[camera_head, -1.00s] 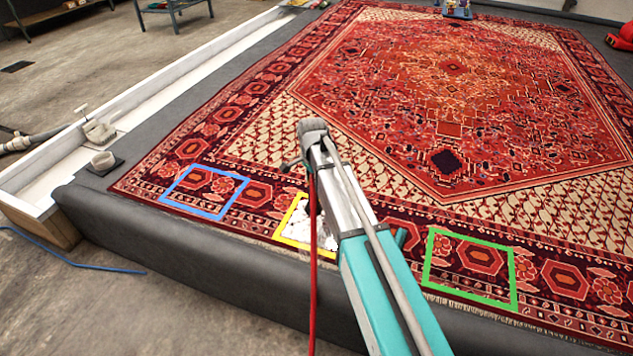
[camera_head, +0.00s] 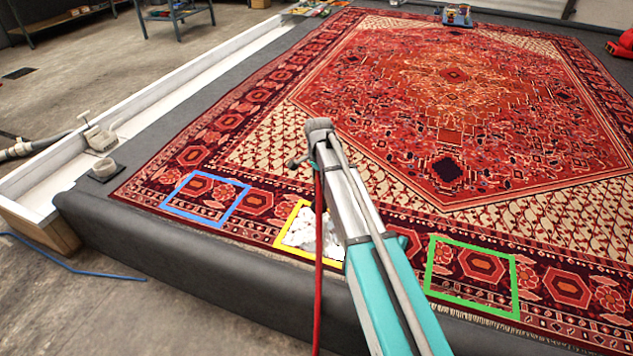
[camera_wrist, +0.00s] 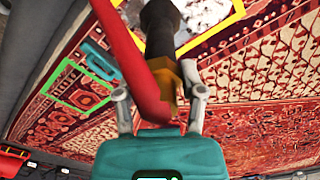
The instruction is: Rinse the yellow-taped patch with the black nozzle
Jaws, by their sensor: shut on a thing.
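The yellow-taped patch (camera_head: 300,230) lies on the near border of the red rug, with white foam inside its tape. My arm and the red hose cover its right part in the head view. In the wrist view the foamy patch (camera_wrist: 205,12) shows at the top, partly behind the nozzle. My gripper (camera_wrist: 160,95) is shut on the black nozzle (camera_wrist: 160,22), which has a brass-coloured collar. The nozzle appears over or beside the patch; its tip and height are unclear. The red hose (camera_wrist: 130,55) crosses in front of it. No water spray is visible.
A blue-taped square (camera_head: 236,207) lies left of the patch and a green-taped square (camera_head: 428,265) lies right. A white gutter (camera_head: 150,112) runs along the left edge. A blue hose (camera_head: 75,268) lies on the floor. The rug's middle is clear.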

